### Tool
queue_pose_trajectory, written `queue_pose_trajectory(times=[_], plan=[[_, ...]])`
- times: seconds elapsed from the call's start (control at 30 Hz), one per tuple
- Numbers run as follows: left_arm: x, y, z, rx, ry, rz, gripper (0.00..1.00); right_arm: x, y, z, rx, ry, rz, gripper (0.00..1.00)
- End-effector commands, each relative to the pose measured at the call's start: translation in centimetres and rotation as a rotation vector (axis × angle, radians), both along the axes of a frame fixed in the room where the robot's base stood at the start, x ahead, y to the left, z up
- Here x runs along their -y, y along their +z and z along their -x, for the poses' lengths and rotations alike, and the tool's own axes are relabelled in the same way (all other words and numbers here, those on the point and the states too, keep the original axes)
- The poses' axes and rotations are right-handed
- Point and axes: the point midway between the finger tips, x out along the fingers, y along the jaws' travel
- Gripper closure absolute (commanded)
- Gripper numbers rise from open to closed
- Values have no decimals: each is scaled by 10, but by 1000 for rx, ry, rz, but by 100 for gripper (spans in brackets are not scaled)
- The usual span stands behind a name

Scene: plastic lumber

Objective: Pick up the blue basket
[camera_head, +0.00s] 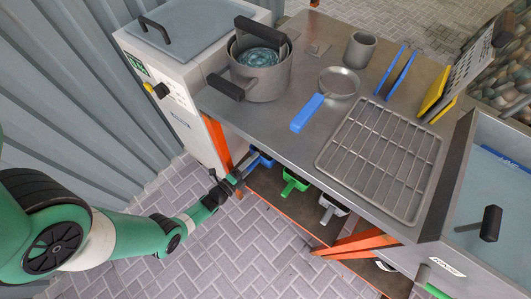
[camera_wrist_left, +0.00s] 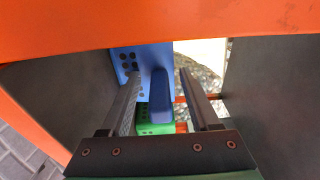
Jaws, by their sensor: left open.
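The blue basket (camera_head: 262,158) sits on the shelf under the metal table, mostly hidden by the tabletop. In the left wrist view, its blue perforated wall (camera_wrist_left: 126,61) and upright blue handle (camera_wrist_left: 161,88) show ahead. My left gripper (camera_head: 240,174) reaches in under the table's left front edge. Its two dark fingers (camera_wrist_left: 163,80) are open, with the handle showing between them; I cannot tell whether they touch it. My right gripper is not in view.
A green basket (camera_head: 294,183) and a grey basket (camera_head: 331,207) stand to the right on the same shelf. An orange leg (camera_head: 217,142) is close beside my left gripper. The tabletop (camera_head: 290,75) overhangs, holding a pot (camera_head: 262,80) and a wire rack (camera_head: 380,160).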

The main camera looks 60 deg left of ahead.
Motion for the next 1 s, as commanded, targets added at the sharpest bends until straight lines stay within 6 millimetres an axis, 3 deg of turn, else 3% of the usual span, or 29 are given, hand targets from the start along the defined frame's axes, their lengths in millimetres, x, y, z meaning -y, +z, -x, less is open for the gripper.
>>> queue_pose_trajectory(times=[0.17,0.5,1.0], plan=[[0,0,0,-1,0,0,41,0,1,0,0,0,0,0],[0,0,1,0,0,-1,100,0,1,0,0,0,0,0],[0,1,1,0,0,-1,100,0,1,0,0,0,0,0]])
